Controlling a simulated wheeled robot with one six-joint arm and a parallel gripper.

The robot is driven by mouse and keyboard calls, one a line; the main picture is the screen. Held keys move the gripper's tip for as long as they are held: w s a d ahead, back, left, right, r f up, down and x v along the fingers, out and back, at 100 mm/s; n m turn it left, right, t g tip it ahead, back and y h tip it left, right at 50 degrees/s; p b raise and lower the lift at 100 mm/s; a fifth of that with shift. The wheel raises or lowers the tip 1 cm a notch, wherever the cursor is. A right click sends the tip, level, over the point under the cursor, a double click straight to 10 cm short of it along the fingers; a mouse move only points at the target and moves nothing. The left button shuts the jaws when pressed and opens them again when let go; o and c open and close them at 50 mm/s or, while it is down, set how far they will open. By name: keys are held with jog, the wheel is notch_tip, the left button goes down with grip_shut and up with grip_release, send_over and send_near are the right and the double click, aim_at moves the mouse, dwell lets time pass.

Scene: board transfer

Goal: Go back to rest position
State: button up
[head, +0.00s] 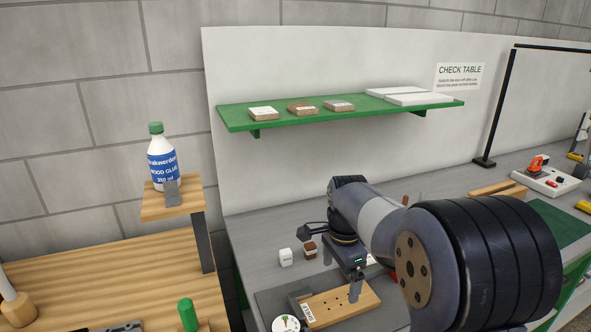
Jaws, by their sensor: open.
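My gripper (354,290) is in the head view, low over the grey check table (255,240). It points down and is open. A light wooden board (335,308) with dark holes and a white label at its left end lies just below it. From this view I cannot tell whether the fingers touch the board. My arm hides part of the table behind and to the right of the gripper.
A round dial (286,323) is at the front. A green shelf (240,120) holds several small blocks above. A glue bottle (162,165) stands on a raised wooden ledge (195,200) at left.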

aim_at(338, 302)
notch_tip(338, 302, down, 8)
jog(key=shift+f, duration=0.1)
jog(key=shift+d, duration=0.1)
dwell(0.4)
